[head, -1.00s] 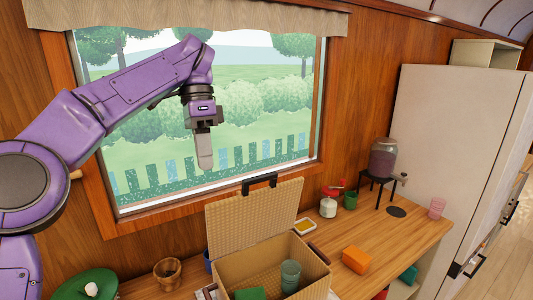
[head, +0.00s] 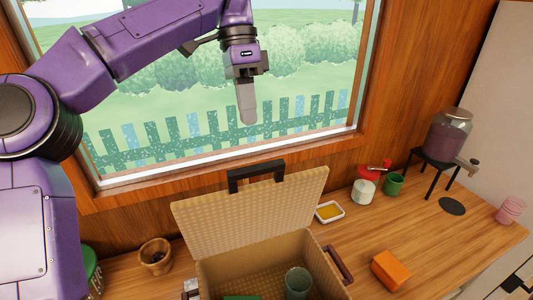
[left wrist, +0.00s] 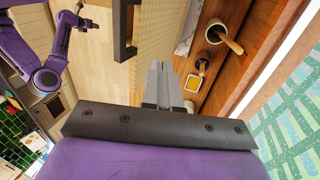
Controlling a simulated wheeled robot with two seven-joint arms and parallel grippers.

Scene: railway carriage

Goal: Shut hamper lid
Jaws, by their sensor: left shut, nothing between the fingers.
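The wicker hamper (head: 215,272) stands on the wooden counter with its lid (head: 255,212) raised and leaning back toward the window. A dark handle (head: 256,176) sits on the lid's top edge. Inside the hamper are a grey-green cup (head: 298,283) and something green. My left gripper (head: 247,112) is shut and empty, pointing down in front of the window, above the lid's handle and apart from it. In the left wrist view the shut fingers (left wrist: 163,82) are beside the lid (left wrist: 150,38) and its dark handle (left wrist: 122,30). My right gripper cannot be made out in the head view.
On the counter stand a wooden mortar (head: 156,256), a yellow-filled dish (head: 329,212), a white jar (head: 363,192), a green mug (head: 393,184), an orange block (head: 390,270), a drink dispenser (head: 449,136) and a pink cup (head: 510,210). The window is close behind the lid.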

